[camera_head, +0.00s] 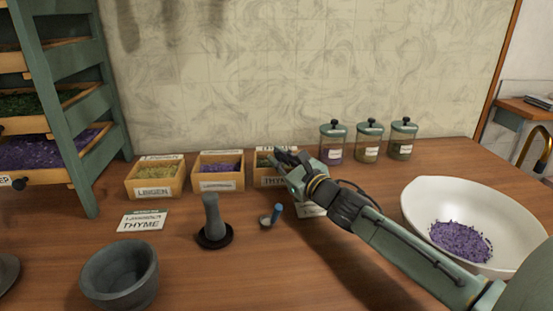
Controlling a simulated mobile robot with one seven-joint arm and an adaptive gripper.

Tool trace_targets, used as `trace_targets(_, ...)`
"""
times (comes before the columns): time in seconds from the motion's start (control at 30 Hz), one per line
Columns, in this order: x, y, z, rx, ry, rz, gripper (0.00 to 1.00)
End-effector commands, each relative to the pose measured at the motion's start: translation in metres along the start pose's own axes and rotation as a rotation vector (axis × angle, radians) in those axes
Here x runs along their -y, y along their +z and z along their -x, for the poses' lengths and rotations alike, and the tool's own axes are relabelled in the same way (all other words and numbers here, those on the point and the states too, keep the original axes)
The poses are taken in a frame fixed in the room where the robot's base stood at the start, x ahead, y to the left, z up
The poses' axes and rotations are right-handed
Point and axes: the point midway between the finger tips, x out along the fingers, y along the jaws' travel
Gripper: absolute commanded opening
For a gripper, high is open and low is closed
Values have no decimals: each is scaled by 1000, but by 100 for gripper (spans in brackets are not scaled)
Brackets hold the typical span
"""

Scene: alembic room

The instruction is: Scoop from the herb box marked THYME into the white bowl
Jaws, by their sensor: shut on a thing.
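The herb box marked THYME (268,182) is the rightmost of three small wooden boxes near the wall; dark green herb shows in it. My gripper (281,157) is over its right side, with the fingertips at or just above the herb. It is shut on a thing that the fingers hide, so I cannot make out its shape. The white bowl (485,204) stands at the right, well apart from the gripper, with a heap of purple bits (460,240) in it. My arm covers the THYME box's right end.
Boxes of yellowish herb (154,191) and purple herb (217,182) stand left of it. A pestle (212,217), a small blue-handled tool (275,213), a THYME card (141,221) and a dark mortar (120,277) are in front. Lidded jars (368,144) stand behind. A green drying rack (85,130) rises left.

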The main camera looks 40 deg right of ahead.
Motion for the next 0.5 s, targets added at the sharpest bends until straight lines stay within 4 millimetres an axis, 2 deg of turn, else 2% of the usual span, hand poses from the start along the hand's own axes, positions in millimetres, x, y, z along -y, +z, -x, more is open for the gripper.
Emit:
trace_targets(0.17,1,2,0,0,0,1,0)
trace_targets(0.5,11,30,0,0,-1,4,0)
